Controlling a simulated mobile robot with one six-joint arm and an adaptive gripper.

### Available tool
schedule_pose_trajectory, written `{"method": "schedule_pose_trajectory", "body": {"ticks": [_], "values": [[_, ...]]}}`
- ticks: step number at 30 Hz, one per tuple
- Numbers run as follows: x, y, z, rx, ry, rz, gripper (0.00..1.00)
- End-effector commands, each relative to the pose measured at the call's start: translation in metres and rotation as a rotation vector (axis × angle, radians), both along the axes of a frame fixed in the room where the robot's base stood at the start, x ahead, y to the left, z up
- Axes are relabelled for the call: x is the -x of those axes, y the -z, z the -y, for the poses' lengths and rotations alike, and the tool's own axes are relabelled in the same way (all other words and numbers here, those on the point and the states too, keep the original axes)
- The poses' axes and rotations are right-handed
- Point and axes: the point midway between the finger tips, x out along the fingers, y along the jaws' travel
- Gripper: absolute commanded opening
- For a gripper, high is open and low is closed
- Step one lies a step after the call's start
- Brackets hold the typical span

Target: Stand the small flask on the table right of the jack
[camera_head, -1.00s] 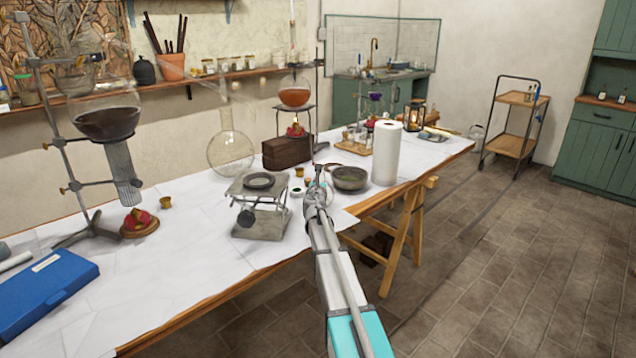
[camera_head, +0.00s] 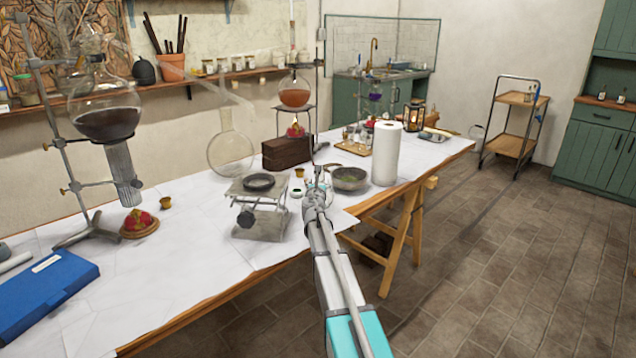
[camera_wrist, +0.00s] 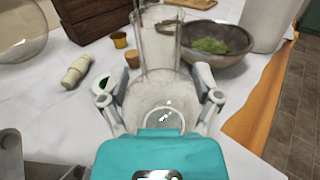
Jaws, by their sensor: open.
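The small flask (camera_wrist: 158,98) is clear glass with a round body and a wide neck. In the wrist view it sits between the parted fingers of my gripper (camera_wrist: 163,84), neck pointing away from me. It appears to rest on the white-covered table; its base is partly hidden by my gripper. The jack (camera_head: 262,218) stands on the table to the left, with a dark ring (camera_head: 258,182) on its top plate. In the head view my gripper (camera_head: 317,188) is right of the jack, and the flask is small and hard to make out there.
A stone bowl with green herbs (camera_wrist: 212,46) is close beyond the flask on the right. A paper roll (camera_head: 386,155) stands farther right. The table's front edge (camera_wrist: 262,105) is near.

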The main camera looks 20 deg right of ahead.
Motion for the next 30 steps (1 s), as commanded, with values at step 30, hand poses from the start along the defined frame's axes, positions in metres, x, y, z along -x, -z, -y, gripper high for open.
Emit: {"method": "schedule_pose_trajectory", "body": {"ticks": [30], "values": [[0.091,0.000,-0.052,0.000,0.001,0.000,0.82]]}}
